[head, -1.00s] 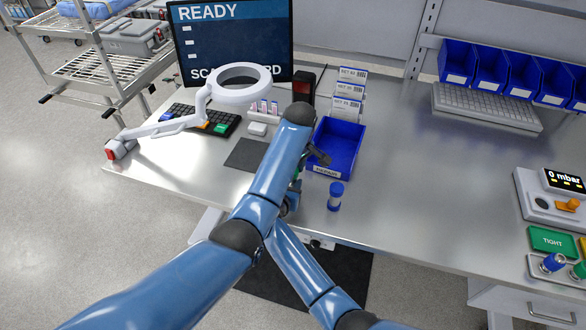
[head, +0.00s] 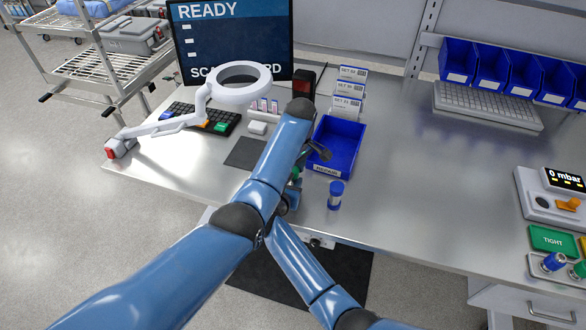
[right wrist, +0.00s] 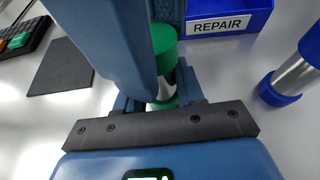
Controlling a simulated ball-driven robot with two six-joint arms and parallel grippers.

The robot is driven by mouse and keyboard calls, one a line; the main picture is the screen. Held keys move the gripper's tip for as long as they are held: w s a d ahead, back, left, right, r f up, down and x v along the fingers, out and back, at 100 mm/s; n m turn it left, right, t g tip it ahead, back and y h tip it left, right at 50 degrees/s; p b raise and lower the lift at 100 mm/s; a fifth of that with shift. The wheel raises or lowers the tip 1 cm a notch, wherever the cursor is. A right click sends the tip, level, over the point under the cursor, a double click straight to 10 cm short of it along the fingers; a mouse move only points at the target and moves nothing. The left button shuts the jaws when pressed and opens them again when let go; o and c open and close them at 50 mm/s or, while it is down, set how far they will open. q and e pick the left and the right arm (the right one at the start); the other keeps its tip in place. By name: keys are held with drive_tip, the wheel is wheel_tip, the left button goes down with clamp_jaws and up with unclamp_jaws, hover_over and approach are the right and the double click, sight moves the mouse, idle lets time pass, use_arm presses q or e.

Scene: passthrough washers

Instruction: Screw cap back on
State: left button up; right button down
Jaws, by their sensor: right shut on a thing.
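In the right wrist view a metal cylinder (right wrist: 168,82) with a green top (right wrist: 163,45) and a green lower end sits between the jaws of my right gripper (right wrist: 163,93), which is shut on it. In the head view this gripper (head: 290,201) is mostly hidden behind my left arm; only a bit of green (head: 297,173) shows. Whether the green top is seated or loose cannot be told. A blue-ended metal cylinder (head: 335,196) stands upright in front of the bin; it also shows in the right wrist view (right wrist: 297,70).
The blue REPAIR bin (head: 348,133) stands behind the cylinders. A magnifier lamp (head: 238,97), keyboard (head: 181,122) and dark mat (head: 244,153) lie to the left. A pressure gauge (head: 562,181) and green TIGHT pad (head: 552,239) are far right. The bench between is clear.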

use_arm(q)
drive_tip(key=shift+s+a+r, duration=0.1)
drive_tip(key=shift+a+r, duration=0.05)
drive_tip(key=shift+r, duration=0.45)
drive_tip(key=shift+s+a+r, duration=0.1)
drive_tip(key=shift+r, duration=0.45)
drive_tip(key=shift+d+r, duration=0.1)
drive_tip(key=shift+r, duration=0.65)
drive_tip(key=shift+d, duration=0.1)
drive_tip(key=shift+c, duration=0.3)
drive_tip(key=shift+w, duration=0.1)
drive_tip(key=shift+w+r, duration=0.55)
drive_tip(key=shift+r, duration=0.25)
drive_tip(key=r+m, duration=0.1)
drive_tip(key=m, duration=0.2)
drive_tip(key=shift+w+r+m, duration=0.3)
drive_tip(key=shift+r, duration=0.05)
drive_tip(key=m, duration=0.2)
drive_tip(key=r+m+h, duration=0.1)
drive_tip(key=m, duration=0.1)
drive_tip(key=shift+w+d+m, duration=0.1)
drive_tip(key=shift+d+m, duration=0.05)
drive_tip(key=shift+m, duration=0.25)
drive_tip(key=m, duration=0.4)
drive_tip(key=shift+d+m, duration=0.15)
drive_tip(key=shift+m, duration=0.25)
